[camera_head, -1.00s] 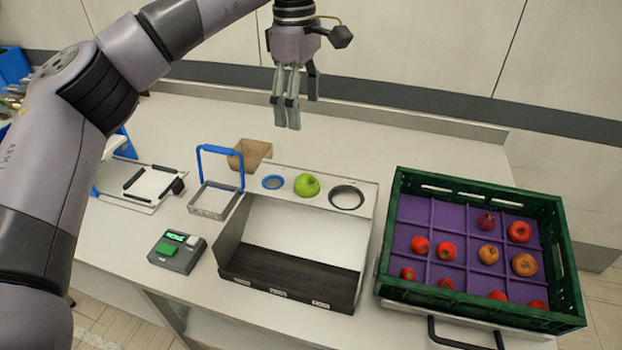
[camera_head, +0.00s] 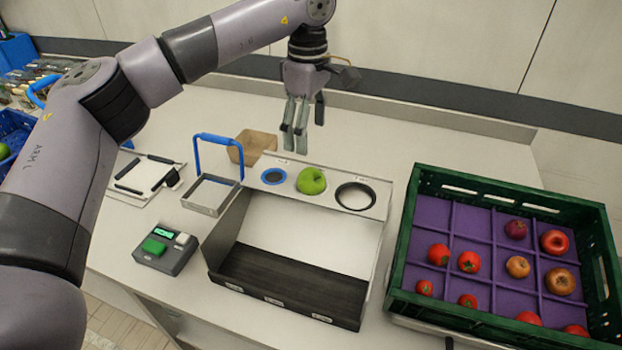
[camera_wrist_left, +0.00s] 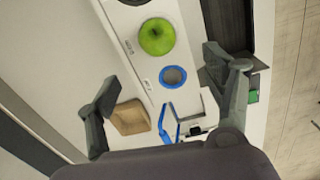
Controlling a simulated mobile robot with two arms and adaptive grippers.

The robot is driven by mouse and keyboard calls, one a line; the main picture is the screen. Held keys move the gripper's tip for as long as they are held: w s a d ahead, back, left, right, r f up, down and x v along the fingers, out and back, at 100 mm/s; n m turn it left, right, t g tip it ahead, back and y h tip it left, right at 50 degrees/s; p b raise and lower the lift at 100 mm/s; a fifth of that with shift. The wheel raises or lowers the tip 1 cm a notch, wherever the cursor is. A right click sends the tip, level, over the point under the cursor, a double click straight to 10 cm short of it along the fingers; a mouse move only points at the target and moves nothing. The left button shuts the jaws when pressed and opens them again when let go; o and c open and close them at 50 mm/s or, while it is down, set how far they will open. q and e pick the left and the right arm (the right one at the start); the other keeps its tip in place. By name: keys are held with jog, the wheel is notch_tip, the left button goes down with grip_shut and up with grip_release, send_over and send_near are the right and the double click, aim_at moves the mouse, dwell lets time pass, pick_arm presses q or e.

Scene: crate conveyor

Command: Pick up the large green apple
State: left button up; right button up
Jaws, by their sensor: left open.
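The large green apple (camera_head: 311,181) sits on the white top panel of the sizing stand (camera_head: 330,170), over its middle place, between a small blue ring (camera_head: 273,176) and a larger dark ring (camera_head: 355,196). My left gripper (camera_head: 295,145) hangs above and behind the apple, pointing down, open and empty, apart from it. In the left wrist view the apple (camera_wrist_left: 157,37) lies beyond the open fingers (camera_wrist_left: 165,100), near the top of the picture. My right gripper is not in view.
A green crate (camera_head: 408,245) with a purple divided insert holding several red and orange fruits stands at the right. A blue crate (camera_head: 18,125) is far left.

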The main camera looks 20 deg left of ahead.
aim_at(311, 171)
pick_arm(q)
notch_tip(311, 171, down, 6)
jog(key=shift+w+f+p, duration=0.15)
jog(key=shift+f+p, duration=0.1)
jog(key=shift+p, duration=0.5)
jog(key=shift+f, duration=0.2)
jog(key=f+p, duration=0.1)
jog(key=f, duration=0.1)
jog(key=f+p, duration=0.1)
jog(key=f, duration=0.1)
jog(key=shift+d+f+p, duration=0.2)
jog(key=shift+f+p, duration=0.05)
jog(key=shift+p, duration=0.1)
jog(key=shift+f, duration=0.25)
jog(key=shift+c, duration=0.4)
jog(key=shift+r, duration=0.1)
jog(key=c, duration=1.2)
